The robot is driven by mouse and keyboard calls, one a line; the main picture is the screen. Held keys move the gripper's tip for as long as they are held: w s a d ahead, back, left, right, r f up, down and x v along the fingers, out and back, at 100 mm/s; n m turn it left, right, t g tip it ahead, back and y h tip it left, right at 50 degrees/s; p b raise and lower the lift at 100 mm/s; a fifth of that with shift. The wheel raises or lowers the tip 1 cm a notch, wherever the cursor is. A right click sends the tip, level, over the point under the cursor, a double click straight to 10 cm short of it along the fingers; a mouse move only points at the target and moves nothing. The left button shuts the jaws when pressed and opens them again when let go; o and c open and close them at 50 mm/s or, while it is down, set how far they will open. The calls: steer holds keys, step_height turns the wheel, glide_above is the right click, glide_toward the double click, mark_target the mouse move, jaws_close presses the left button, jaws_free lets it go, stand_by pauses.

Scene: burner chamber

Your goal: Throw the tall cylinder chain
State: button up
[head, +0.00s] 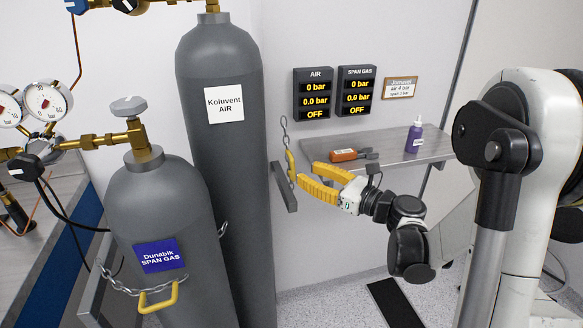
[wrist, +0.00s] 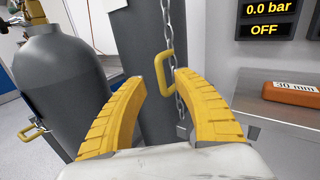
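The tall grey cylinder (head: 220,150), labelled Koluvent AIR, stands upright at the centre left. Its chain (head: 284,130) hangs at its right side by a grey bracket (head: 284,188), with a yellow handle (head: 291,166) on it. In the wrist view the chain (wrist: 178,25) runs down past the handle (wrist: 164,70). My gripper (head: 306,174) is open, its yellow fingers pointing at the handle. In the wrist view the handle shows between the fingertips (wrist: 159,77); I cannot tell whether they touch it.
The short span gas cylinder (head: 160,225) stands front left, with a chain (head: 140,290) and yellow handle across it.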

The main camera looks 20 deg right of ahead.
mark_target(292, 166)
steer(key=b+x, duration=0.1)
steer(key=x, duration=0.4)
steer(key=shift+w+a, duration=0.25)
steer(key=shift+w, duration=0.05)
jaws_close()
